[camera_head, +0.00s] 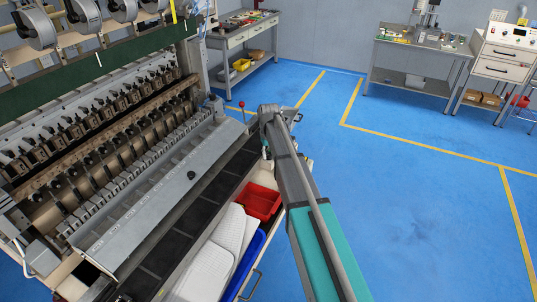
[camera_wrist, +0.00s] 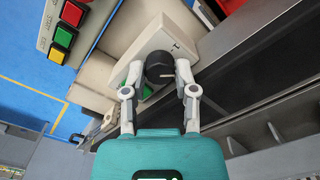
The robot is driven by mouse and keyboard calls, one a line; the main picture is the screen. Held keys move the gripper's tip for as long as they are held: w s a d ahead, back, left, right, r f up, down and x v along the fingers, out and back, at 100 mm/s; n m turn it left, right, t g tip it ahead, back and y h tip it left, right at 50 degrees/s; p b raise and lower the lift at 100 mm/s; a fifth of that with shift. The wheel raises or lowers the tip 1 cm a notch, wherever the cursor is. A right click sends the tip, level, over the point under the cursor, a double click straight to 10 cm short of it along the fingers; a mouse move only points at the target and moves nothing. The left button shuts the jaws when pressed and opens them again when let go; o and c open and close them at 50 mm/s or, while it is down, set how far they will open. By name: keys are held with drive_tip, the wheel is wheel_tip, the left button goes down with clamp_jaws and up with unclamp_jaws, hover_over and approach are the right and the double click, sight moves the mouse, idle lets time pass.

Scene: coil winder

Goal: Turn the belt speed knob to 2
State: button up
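The belt speed knob (camera_wrist: 158,68) is a round black knob with a white pointer line, on a light grey box (camera_wrist: 150,35). The pointer line points toward the right in the wrist view. A small dark mark shows on the box just above and right of the knob; I cannot read it for sure. My gripper (camera_wrist: 159,70) has its two fingers apart, one on each side of the knob. The fingertips are very close to the knob's sides; contact is not clear. In the head view my arm hides the knob and the gripper.
Red (camera_wrist: 72,13) and green (camera_wrist: 64,37) push buttons sit at the wrist view's upper left. Another green button (camera_wrist: 146,91) lies partly hidden behind the gripper. In the head view, the coil winder (camera_head: 100,140) fills the left, with a red bin (camera_head: 261,201) beside it. Blue floor is clear on the right.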

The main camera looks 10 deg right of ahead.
sight(269, 155)
drive_tip(key=shift+o, duration=0.7)
drive_tip(key=shift+n, duration=0.4)
drive_tip(key=shift+r+n, duration=0.1)
drive_tip(key=shift+n, duration=0.3)
wheel_tip(269, 155, up, 14)
drive_tip(key=p, duration=1.4)
drive_tip(key=shift+f, duration=0.2)
drive_tip(key=s+f+m+b, duration=0.1)
drive_tip(key=s+f+b, duration=0.2)
drive_tip(key=s, duration=1.1)
drive_tip(key=s+f+m+b, duration=0.2)
drive_tip(key=s+f+b, duration=0.1)
drive_tip(key=s, duration=1.2)
drive_tip(key=shift+s+d+f, duration=0.15)
drive_tip(key=shift+s, duration=0.15)
